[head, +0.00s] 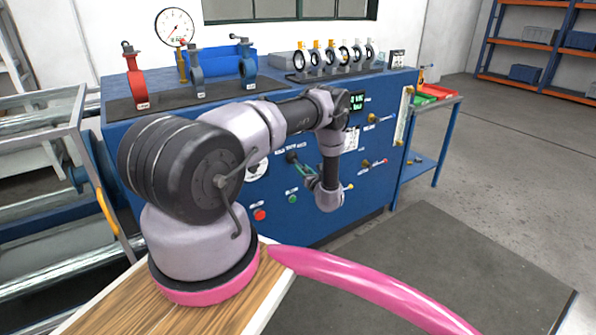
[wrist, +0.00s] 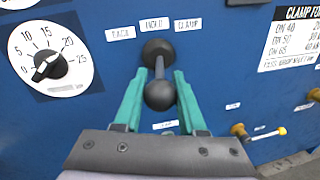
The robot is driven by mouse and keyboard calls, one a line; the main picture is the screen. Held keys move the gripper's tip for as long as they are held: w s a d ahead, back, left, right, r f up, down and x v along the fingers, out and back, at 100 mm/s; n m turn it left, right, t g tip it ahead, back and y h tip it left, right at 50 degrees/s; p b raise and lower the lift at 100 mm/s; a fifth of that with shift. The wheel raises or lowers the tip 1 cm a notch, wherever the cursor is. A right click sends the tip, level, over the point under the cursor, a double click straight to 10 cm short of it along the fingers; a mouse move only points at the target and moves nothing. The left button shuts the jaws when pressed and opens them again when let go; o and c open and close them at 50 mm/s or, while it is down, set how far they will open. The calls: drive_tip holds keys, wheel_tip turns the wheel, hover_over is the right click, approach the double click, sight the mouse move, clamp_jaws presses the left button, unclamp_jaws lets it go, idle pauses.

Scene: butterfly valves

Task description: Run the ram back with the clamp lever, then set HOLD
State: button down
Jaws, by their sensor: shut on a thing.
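The clamp lever (wrist: 159,94) is black with a round knob and a round base on the blue bench front. It stands out toward the wrist camera, close below the middle label, HOLD (wrist: 154,23). CLAMP (wrist: 188,24) is to its right; the left label (wrist: 121,33) is hard to read. My gripper (wrist: 158,76) has its teal fingers on both sides of the lever, shut on it. In the head view my gripper (head: 304,168) is small at the bench front, partly behind my arm. The ram is not clearly identifiable.
A numbered dial with a black knob (wrist: 49,66) is left of the lever. A brass-based lever (wrist: 239,130) is at lower right. Red (head: 259,214) and green (head: 293,198) buttons sit on the bench front. Valves (head: 136,80) and a pressure gauge (head: 174,27) stand on top.

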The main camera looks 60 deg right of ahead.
drive_tip(key=shift+s+d+n+t+y, duration=0.35)
drive_tip(key=shift+d+n+t+y, duration=0.2)
drive_tip(key=shift+n+t+y, duration=0.45)
drive_tip(key=c, duration=0.5)
unclamp_jaws()
drive_tip(key=shift+s, duration=0.1)
drive_tip(key=v, duration=1)
drive_tip(key=shift+s+a+r, duration=0.15)
drive_tip(key=shift+s+r, duration=0.05)
drive_tip(key=shift+s, duration=0.1)
